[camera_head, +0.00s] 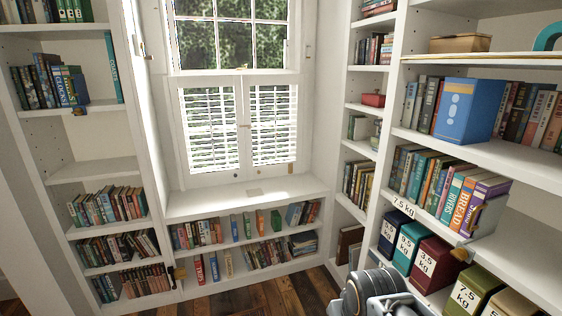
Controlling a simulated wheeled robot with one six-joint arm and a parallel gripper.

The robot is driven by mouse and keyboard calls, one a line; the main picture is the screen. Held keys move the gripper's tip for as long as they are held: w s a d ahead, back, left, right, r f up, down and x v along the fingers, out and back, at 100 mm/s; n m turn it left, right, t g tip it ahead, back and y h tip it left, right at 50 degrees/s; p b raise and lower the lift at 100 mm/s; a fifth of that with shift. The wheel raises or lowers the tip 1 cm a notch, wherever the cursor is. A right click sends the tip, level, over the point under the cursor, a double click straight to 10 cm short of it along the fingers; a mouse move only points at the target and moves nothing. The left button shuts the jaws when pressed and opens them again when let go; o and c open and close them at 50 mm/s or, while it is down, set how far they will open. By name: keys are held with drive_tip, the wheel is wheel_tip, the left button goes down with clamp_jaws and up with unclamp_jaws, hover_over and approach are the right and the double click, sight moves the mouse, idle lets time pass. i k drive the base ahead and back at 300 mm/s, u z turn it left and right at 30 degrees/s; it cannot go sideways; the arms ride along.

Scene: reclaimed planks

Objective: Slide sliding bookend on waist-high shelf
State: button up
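A grey bookend plate (489,217) stands on a middle shelf (525,247) of the right bookcase. It stands at the right end of a row of upright books, beside a purple-spined book (480,205). A brass-coloured piece (461,254) sits at the shelf's front edge just below it and seems to belong to it. The shelf right of the plate is bare. Part of my arm, grey and rounded, shows at the bottom, in front of the lower right shelves. My gripper's fingers do not show, and nothing of mine touches the bookend.
Weight-labelled boxes, including a dark red one (433,264), fill the shelf below. Similar brass pieces show at the left bookcase (79,111) and low shelf (178,272). Wood floor (275,297) is clear at bottom centre.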

sight(493, 209)
drive_tip(key=z, duration=1.4)
drive_tip(key=i, duration=0.35)
drive_tip(key=u, duration=1.4)
